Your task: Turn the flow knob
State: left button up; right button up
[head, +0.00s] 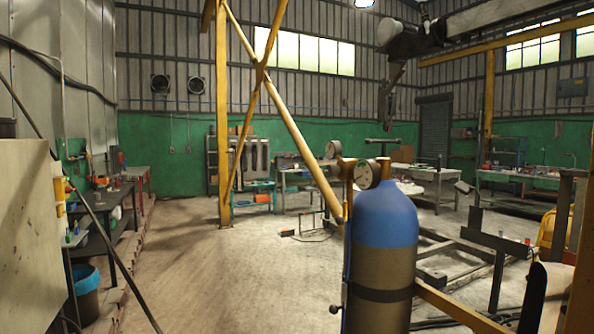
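A gas cylinder (383,245) with a blue shoulder and a dark body stands upright in the near middle right. A brass-coloured regulator (346,168) sits at its top, with one round dial gauge (367,174) facing me and a second gauge (333,149) above it to the left. The flow knob cannot be told apart from the regulator's other brass parts at this size. Neither of my grippers is in view, and nothing is seen touching the regulator or the cylinder.
A yellow diagonal beam (300,138) ends behind the cylinder's left side. A dark metal frame (497,262) and a low yellow bar (455,306) stand to its right. A workbench (100,222) and a blue-lined bin (85,291) are at left. Open concrete floor (220,275) lies between.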

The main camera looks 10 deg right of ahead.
aim_at(332, 170)
jog(key=z, duration=0.2)
jog(key=i, duration=1)
jog(key=z, duration=0.5)
